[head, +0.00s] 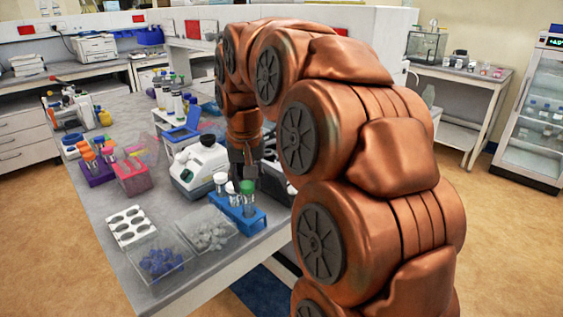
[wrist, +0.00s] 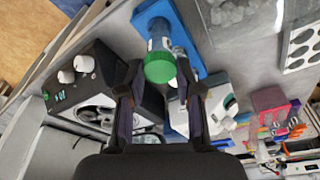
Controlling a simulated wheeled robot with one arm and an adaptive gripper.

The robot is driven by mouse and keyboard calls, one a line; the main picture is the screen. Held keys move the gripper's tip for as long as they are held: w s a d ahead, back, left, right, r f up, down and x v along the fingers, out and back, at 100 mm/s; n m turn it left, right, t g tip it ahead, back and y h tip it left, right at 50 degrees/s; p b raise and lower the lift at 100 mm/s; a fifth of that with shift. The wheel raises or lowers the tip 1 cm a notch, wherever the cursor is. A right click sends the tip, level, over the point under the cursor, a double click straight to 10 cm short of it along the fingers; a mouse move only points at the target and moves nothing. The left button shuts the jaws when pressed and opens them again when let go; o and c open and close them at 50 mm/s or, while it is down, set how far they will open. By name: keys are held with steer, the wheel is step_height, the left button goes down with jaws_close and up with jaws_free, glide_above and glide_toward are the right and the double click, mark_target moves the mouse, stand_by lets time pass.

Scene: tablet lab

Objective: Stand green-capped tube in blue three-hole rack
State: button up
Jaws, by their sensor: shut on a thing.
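The green-capped tube (head: 248,198) is upright at the right end of the blue three-hole rack (head: 226,212) in the head view. In the wrist view its green cap (wrist: 160,68) lies between the fingertips of my gripper (wrist: 158,80), which is shut on it. The tube body runs from the cap toward the blue rack (wrist: 150,10). Two other tubes with pale caps (head: 220,178) stand at the rack's left and middle. I cannot tell whether the held tube's lower end is inside a hole.
A white device (head: 200,168) stands behind the rack, and a dark device (wrist: 90,90) is beside my gripper. Clear bins with blue (head: 160,262) and grey pieces (head: 208,236) and a white holed rack (head: 126,225) lie left. Purple and red racks stand farther back.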

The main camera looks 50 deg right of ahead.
steer(key=shift+s+b+x, duration=0.2)
steer(key=shift+b+x, duration=0.5)
steer(key=shift+x, duration=0.55)
stand_by(0.3)
steer(key=shift+a, duration=0.15)
steer(key=o, duration=1)
steer(key=shift+v, duration=6)
